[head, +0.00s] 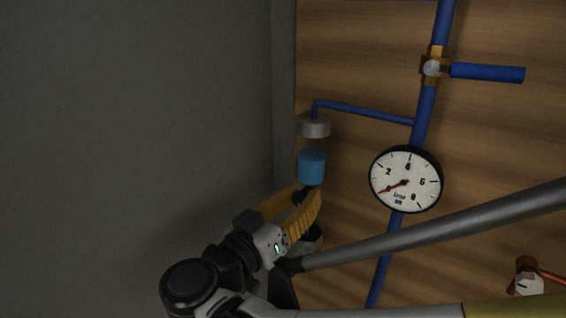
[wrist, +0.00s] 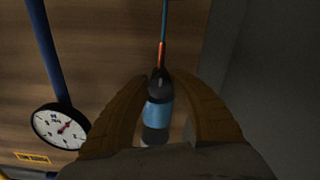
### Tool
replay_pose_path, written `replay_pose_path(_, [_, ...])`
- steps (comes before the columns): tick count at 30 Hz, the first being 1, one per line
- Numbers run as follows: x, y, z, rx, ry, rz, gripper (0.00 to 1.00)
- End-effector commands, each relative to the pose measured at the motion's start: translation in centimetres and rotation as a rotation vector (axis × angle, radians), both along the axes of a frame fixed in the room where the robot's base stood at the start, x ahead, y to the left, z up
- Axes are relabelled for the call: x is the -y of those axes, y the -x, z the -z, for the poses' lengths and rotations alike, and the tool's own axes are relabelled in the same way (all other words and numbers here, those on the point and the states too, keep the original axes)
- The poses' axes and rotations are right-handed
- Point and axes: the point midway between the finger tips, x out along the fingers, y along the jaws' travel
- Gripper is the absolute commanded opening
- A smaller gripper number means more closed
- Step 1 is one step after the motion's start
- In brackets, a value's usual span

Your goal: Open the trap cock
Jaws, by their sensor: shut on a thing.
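My gripper (head: 307,198) has its yellow fingers closed around a small dark fitting, just below a blue cylinder (head: 312,166). In the wrist view my gripper (wrist: 159,80) has one finger on each side of the dark fitting (wrist: 158,84), which joins the blue cylinder (wrist: 158,113) to an orange-red tube (wrist: 162,55). The fingers hide part of the fitting, and I cannot tell for sure that it is the trap cock. A brass valve (head: 432,68) with a blue lever (head: 488,73) pointing right sits on the blue pipe, away from my gripper.
A round gauge (head: 405,179) hangs on the blue pipe to the right. A thin blue pipe (head: 365,112) runs to a grey cap (head: 314,127) above the blue cylinder. A grey wall (head: 130,110) stands close at left. A small valve (head: 528,282) is at lower right.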

Motion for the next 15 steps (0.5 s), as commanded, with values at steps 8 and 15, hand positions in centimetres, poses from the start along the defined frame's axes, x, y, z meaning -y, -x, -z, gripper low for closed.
replay_pose_path(8, [0.01,0.01,-0.04,-0.001,0.001,0.000,0.33])
replay_pose_path(15, [0.00,0.00,-0.04,0.000,0.000,0.000,0.51])
